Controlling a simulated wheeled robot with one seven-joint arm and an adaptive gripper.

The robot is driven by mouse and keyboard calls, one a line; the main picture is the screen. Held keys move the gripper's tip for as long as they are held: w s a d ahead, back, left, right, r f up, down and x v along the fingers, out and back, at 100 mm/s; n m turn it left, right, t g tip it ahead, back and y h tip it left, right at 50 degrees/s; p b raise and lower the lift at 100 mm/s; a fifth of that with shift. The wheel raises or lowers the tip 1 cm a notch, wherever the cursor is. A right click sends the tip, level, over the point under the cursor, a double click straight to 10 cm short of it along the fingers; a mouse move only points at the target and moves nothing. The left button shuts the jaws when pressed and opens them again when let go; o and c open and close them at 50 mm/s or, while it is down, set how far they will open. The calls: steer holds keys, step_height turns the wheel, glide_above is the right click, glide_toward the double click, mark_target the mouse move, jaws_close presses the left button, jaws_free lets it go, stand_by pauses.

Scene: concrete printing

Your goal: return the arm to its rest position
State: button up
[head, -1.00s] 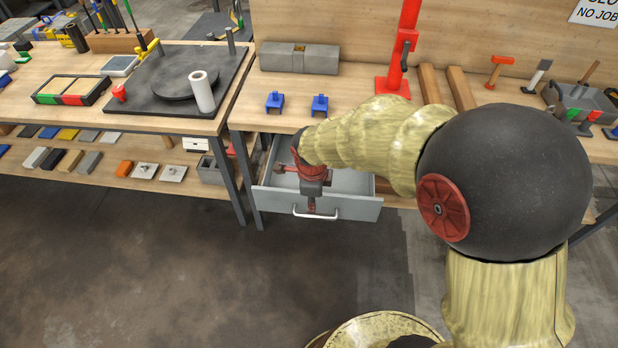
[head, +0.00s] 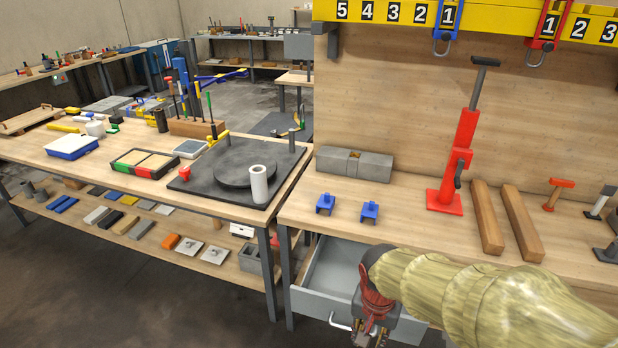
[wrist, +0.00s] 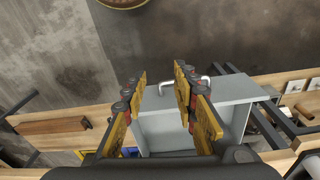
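My gripper (head: 369,335) is at the lower middle of the head view, in front of the open drawer. I cannot tell the exact gap between fingers and drawer. My arm hides the drawer's right part in the head view.
The bench top (head: 415,215) holds two blue brackets (head: 325,203), a grey block (head: 354,164), a red stand (head: 460,150) and wooden bars (head: 488,215). A left table (head: 150,190) carries a black turntable plate (head: 246,163). Open floor lies in front.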

steer(key=s+d+r+n+t, duration=0.2)
steer(key=s+r, duration=0.3)
steer(key=r, duration=0.3)
steer(key=s+d+r+n+t, duration=0.2)
steer(key=s+r, duration=0.3)
steer(key=r, duration=0.3)
steer(key=shift+d+r+n+t+y, duration=0.3)
steer(key=shift+d+r+n+t, duration=0.1)
steer(key=shift+d+n, duration=0.15)
